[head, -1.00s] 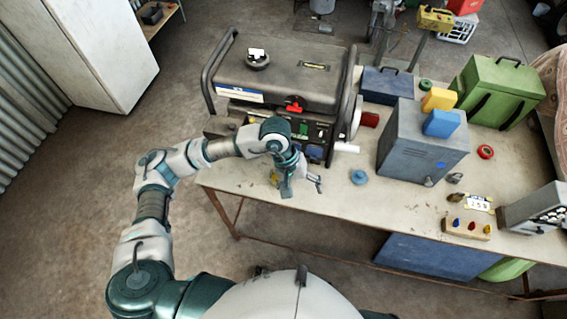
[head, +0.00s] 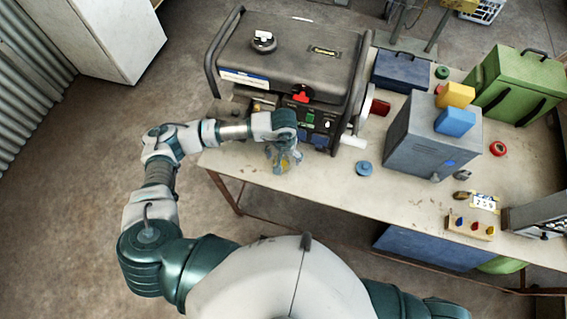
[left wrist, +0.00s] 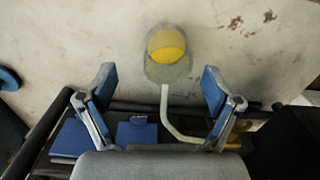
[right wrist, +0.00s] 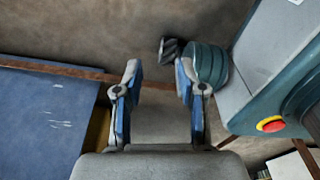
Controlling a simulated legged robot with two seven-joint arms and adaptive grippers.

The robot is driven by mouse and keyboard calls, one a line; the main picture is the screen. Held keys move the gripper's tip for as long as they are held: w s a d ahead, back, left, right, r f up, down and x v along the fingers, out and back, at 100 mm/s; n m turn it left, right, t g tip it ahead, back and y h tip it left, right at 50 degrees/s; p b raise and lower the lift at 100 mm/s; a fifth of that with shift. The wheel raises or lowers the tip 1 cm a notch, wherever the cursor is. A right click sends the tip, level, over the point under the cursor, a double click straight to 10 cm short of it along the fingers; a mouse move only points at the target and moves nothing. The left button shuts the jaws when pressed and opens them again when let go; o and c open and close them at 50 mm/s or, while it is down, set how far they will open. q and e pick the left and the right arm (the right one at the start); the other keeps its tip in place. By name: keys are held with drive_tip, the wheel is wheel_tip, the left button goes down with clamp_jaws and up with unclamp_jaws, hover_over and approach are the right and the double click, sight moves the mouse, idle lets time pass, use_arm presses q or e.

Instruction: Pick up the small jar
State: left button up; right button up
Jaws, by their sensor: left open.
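The small jar (left wrist: 170,68) looks like a pale, cloudy vessel with a yellow round top and stands on the bench in the left wrist view. My left gripper (left wrist: 158,80) is open, with its fingers apart on either side below the jar in that view. The jar is just beyond the fingertips, and I see no contact. In the head view my left gripper (head: 284,157) is over the bench's front edge area, close to the generator, and largely covers the jar. My right gripper (right wrist: 158,80) is open and empty, away from the jar.
The generator (head: 285,65) stands right behind the left gripper. A blue round piece (head: 364,168) lies to the right, then a grey metal box (head: 430,140). A pale bent rod (left wrist: 168,118) runs below the jar. Bare bench lies in front of the blue piece.

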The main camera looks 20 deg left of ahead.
sight(282, 163)
use_arm(q)
drive_tip(key=shift+s+a+f, duration=0.1)
drive_tip(key=shift+a+f, duration=0.05)
drive_tip(key=shift+f, duration=0.25)
drive_tip(key=f, duration=0.2)
drive_tip(key=a+f+p, duration=0.1)
drive_tip(key=f, duration=0.1)
drive_tip(key=shift+f, duration=0.25)
drive_tip(key=shift+d, duration=0.35)
drive_tip(key=c, duration=1.3)
drive_tip(key=shift+c, duration=0.5)
drive_tip(key=shift+a, duration=0.15)
use_arm(e)
drive_tip(key=shift+s+a+r, duration=0.25)
drive_tip(key=shift+s+r, duration=0.2)
drive_tip(key=shift+r, duration=0.15)
use_arm(q)
drive_tip(key=shift+r, duration=0.1)
